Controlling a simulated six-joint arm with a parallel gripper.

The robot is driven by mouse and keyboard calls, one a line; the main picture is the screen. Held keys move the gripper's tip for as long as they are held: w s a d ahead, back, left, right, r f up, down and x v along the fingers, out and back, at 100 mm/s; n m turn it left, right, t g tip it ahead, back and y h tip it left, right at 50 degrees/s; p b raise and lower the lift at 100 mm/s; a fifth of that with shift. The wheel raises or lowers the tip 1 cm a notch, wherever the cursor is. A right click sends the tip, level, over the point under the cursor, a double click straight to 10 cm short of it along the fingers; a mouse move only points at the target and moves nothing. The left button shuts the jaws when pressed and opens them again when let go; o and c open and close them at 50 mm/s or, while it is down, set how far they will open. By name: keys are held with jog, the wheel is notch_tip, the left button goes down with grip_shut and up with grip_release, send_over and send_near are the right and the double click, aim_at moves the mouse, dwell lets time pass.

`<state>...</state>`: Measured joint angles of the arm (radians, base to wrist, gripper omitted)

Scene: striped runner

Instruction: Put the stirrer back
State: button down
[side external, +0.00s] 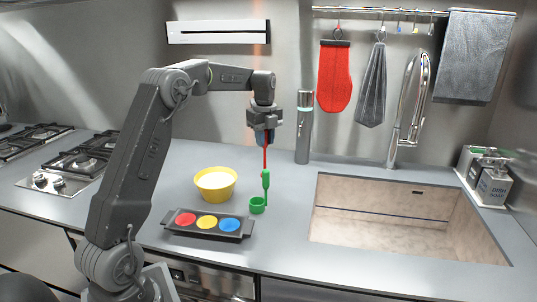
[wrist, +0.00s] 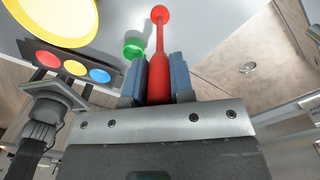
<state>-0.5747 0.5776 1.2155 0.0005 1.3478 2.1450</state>
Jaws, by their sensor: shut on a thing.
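My gripper (side external: 265,137) is shut on a red stirrer (side external: 266,157), which hangs down between the jaws above the counter. The wrist view shows its thick handle (wrist: 159,75) between the blue fingers (wrist: 159,80), with a thin shaft and ball end pointing away. A small green cup (side external: 257,206) stands on the counter below; it also shows in the wrist view (wrist: 133,46). A green upright piece with a thin stem (side external: 265,180) rises by the cup. Its top meets the stirrer's lower end in the side view; I cannot tell whether they touch.
A yellow bowl (side external: 215,192) with pale contents stands left of the cup. In front is a dark tray (side external: 176,230) with red, yellow and blue round spots. The sink (side external: 400,225) opens to the right. A grey cylinder (side external: 304,140) stands behind, near the wall.

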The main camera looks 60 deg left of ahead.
aim_at(265, 154)
jog(key=shift+w+d+f, duration=0.1)
jog(key=shift+w+f, duration=0.1)
jog(key=shift+f, duration=0.6)
jog(key=shift+w+d+f, duration=0.15)
jog(key=shift+f, duration=0.65)
jog(key=shift+w+d+f, duration=0.1)
jog(key=shift+w+f, duration=0.1)
jog(key=shift+f, duration=0.7)
jog(key=c, duration=1)
grip_release()
